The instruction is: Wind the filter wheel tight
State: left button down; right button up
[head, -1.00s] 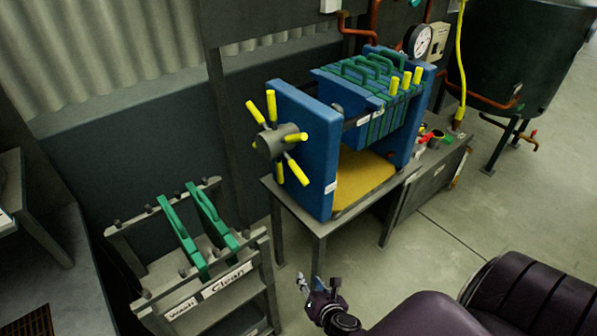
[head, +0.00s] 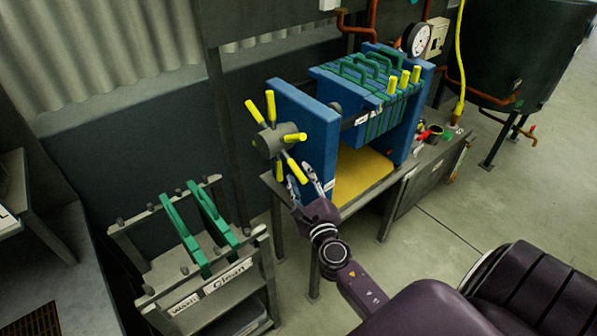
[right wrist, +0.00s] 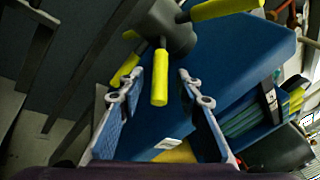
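The filter wheel (head: 270,142) is a grey hub with several yellow handles, on the front of the blue end plate (head: 300,115) of the filter press. It also shows at the top of the right wrist view (right wrist: 172,28). My right gripper (head: 305,183) is raised just below the wheel in the head view, its fingers spread. In the right wrist view my right gripper (right wrist: 170,85) is open, with one yellow handle (right wrist: 160,75) appearing between the fingertips. Whether it touches the handle cannot be told. My left gripper is not in view.
A rack labelled Wash and Clean (head: 228,275) holds two green plates (head: 208,212) at the lower left. Green and blue plates (head: 365,85) hang in the press over a yellow tray (head: 358,176). A dark tank (head: 520,50) stands at the right. The floor at right is clear.

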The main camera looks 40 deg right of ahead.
jog(key=shift+x, duration=1)
grip_shut()
